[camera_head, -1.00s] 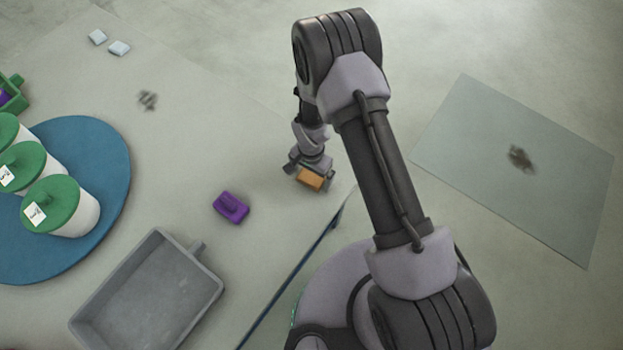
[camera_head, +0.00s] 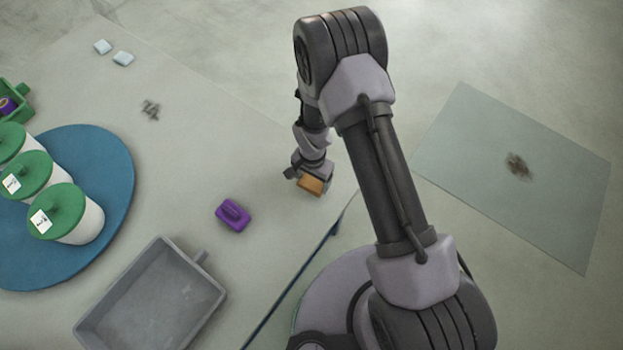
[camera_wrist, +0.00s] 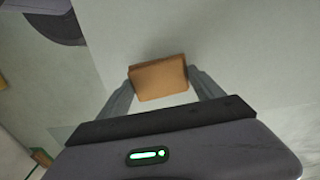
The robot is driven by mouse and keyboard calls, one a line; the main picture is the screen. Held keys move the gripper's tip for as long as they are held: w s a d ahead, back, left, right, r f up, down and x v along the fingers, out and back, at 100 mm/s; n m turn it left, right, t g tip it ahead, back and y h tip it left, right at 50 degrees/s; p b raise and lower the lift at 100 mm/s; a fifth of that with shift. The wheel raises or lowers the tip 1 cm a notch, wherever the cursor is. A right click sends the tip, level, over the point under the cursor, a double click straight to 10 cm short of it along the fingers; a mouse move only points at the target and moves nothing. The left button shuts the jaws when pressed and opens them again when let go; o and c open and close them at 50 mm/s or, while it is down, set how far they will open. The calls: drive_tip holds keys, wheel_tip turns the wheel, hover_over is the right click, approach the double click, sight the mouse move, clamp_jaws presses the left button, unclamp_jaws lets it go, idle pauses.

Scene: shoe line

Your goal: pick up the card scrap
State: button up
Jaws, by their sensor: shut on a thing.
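The card scrap (camera_head: 311,186) is a small orange-brown block near the table's right edge in the head view. My gripper (camera_head: 309,180) is over it and partly hides it. In the wrist view the card scrap (camera_wrist: 158,78) sits between the two fingers of my gripper (camera_wrist: 159,82), which are shut on its sides. I cannot tell whether it is clear of the table top.
A purple block (camera_head: 233,214) lies left of my gripper. A grey bin (camera_head: 204,292) is at the front, and white tubs with green lids (camera_head: 80,228) stand on a blue round mat (camera_head: 118,190). Two pale pieces (camera_head: 123,58) and a dark smudge (camera_head: 150,109) lie farther back.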

drive_tip(key=s+d+r+p, duration=0.1)
drive_tip(key=s+d+p, duration=0.2)
drive_tip(key=s, duration=1.1)
drive_tip(key=d, duration=0.2)
drive_tip(key=shift+s+d, duration=0.2)
drive_tip(key=shift+d, duration=0.2)
drive_tip(key=shift+r, duration=0.1)
